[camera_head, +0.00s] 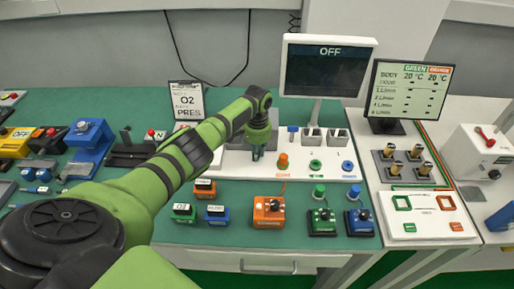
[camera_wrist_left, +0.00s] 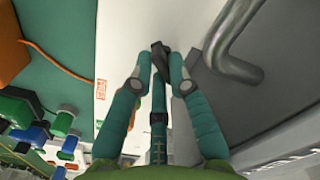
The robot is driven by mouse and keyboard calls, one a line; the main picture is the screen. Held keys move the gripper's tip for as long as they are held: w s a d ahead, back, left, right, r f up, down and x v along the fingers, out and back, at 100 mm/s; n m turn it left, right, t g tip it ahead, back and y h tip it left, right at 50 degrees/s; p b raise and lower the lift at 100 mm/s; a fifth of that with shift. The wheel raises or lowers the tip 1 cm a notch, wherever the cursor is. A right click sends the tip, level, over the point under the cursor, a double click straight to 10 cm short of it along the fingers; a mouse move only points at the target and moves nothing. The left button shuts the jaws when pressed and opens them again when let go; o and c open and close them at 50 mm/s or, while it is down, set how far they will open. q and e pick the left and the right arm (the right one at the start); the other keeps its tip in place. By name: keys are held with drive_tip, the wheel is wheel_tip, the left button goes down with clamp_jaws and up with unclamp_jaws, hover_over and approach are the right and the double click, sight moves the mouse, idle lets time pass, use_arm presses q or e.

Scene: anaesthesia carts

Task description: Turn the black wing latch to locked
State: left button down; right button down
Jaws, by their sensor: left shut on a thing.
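The black wing latch (camera_wrist_left: 157,46) shows in the left wrist view as a small dark piece between my fingertips. It stands on a white panel face. My left gripper (camera_wrist_left: 160,62) is shut on it, one teal finger on each side. In the head view my left gripper (camera_head: 257,152) points down at the white panel on the bench, and the latch is hidden behind it. Which way the latch is turned is hard to tell. My right gripper is in neither view.
Orange (camera_head: 282,161), green and blue knobs stand right of my gripper. A screen reading OFF (camera_head: 325,71) stands behind. Several coloured control boxes, such as the orange one (camera_head: 268,211), lie in front. A bent grey handle (camera_wrist_left: 228,52) is close beside my fingers in the wrist view.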

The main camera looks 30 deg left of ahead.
use_arm(q)
drive_tip(key=n, duration=0.1)
drive_tip(key=n+p, duration=0.1)
drive_tip(key=n, duration=0.1)
drive_tip(key=shift+w+d+r+n, duration=0.1)
drive_tip(key=shift+r+n, duration=0.05)
drive_tip(key=shift+n, duration=0.15)
drive_tip(key=shift+w+n+p, duration=0.1)
drive_tip(key=shift+n+p, duration=0.45)
drive_tip(key=shift+n, duration=1.15)
drive_tip(key=c, duration=1.4)
unclamp_jaws()
drive_tip(key=shift+c, duration=0.2)
wheel_tip(320, 180, up, 12)
